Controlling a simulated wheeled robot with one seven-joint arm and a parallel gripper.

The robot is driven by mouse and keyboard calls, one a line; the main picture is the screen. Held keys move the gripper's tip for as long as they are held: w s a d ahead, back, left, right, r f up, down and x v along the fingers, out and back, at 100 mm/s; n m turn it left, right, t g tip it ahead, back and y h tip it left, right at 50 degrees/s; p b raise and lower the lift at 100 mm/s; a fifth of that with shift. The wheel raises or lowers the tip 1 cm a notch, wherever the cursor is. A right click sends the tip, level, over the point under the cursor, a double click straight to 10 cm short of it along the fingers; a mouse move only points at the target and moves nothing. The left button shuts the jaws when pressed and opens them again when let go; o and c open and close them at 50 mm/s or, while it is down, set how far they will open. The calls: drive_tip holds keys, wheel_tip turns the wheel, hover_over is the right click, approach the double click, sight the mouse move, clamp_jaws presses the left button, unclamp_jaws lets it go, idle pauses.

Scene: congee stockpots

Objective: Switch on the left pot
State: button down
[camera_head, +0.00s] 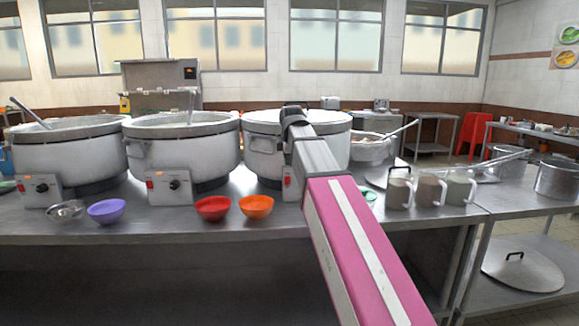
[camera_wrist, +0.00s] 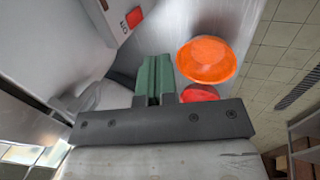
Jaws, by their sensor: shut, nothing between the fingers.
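Three big white stockpots stand in a row in the head view. The left pot (camera_head: 65,155) has an open top with a ladle in it, and a control box (camera_head: 40,190) with a red switch and black knob at its front. The middle pot (camera_head: 185,150) has its own control box (camera_head: 170,188). The right pot (camera_head: 262,150) is partly behind my arm. My gripper is hidden in the head view. In the wrist view my gripper (camera_wrist: 155,75) has its green fingers shut and empty, near a white panel with a red switch (camera_wrist: 133,17); which pot this belongs to is unclear.
On the steel counter (camera_head: 140,222) are a purple bowl (camera_head: 106,210), a red bowl (camera_head: 212,208) and an orange bowl (camera_head: 257,206). The orange bowl (camera_wrist: 207,60) lies right of the fingers in the wrist view. Several mugs (camera_head: 430,190) stand right of my arm.

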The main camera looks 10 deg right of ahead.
sight(287, 180)
idle(0.4)
drive_tip(key=shift+s+f, duration=0.3)
drive_tip(key=shift+f, duration=0.2)
drive_tip(key=w+f, duration=0.7)
drive_tip(key=f, duration=0.3)
drive_tip(key=shift+w, duration=0.15)
idle(0.5)
